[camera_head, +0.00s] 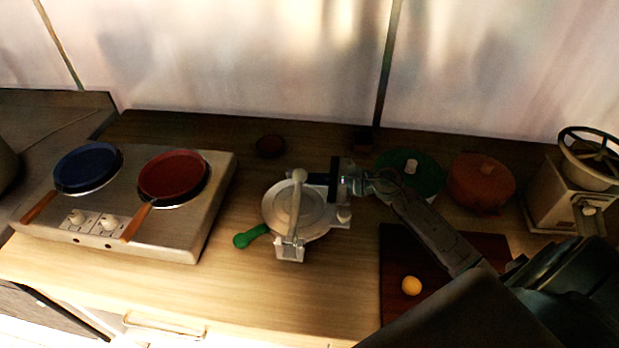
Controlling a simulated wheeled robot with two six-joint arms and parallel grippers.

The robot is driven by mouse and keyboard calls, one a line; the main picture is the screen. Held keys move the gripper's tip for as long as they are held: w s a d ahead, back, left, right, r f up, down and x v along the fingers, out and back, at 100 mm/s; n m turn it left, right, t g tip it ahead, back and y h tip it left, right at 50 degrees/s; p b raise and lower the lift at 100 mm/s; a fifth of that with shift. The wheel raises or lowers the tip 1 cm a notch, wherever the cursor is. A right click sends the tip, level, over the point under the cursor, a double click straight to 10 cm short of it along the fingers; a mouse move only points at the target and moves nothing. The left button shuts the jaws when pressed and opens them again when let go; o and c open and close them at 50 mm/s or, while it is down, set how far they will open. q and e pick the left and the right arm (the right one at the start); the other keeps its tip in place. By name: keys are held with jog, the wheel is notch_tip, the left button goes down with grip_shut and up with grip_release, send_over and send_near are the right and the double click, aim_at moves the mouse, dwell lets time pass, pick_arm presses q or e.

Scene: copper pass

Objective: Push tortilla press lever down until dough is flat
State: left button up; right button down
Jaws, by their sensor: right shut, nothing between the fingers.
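The tortilla press (275,212) stands on the counter near the middle of the view, round, pale and metallic. Its top plate looks lowered. Its white lever (295,207) runs across the plate from the front hinge to a rounded knob at the back. My right gripper (318,179) is shut and empty, just right of the knob and over the back right of the plate. I cannot tell whether it touches the lever. No dough shows in the press; the plate hides its inside. A small yellow ball (411,285) lies on the dark board. My left gripper is out of view.
A two-burner stove (180,244) with a blue pan (87,167) and a red pan (172,175) is at left. A green-handled tool (250,236) lies beside the press. Green (425,170) and orange (480,183) pots and a grinder (565,200) stand right. The counter front is clear.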

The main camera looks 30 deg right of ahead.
jog(key=shift+s+a+r+b, duration=0.1)
jog(key=shift+s+r+b, duration=0.2)
jog(key=shift+b, duration=0.45)
jog(key=shift+r+n, duration=0.3)
jog(key=shift+r, duration=0.1)
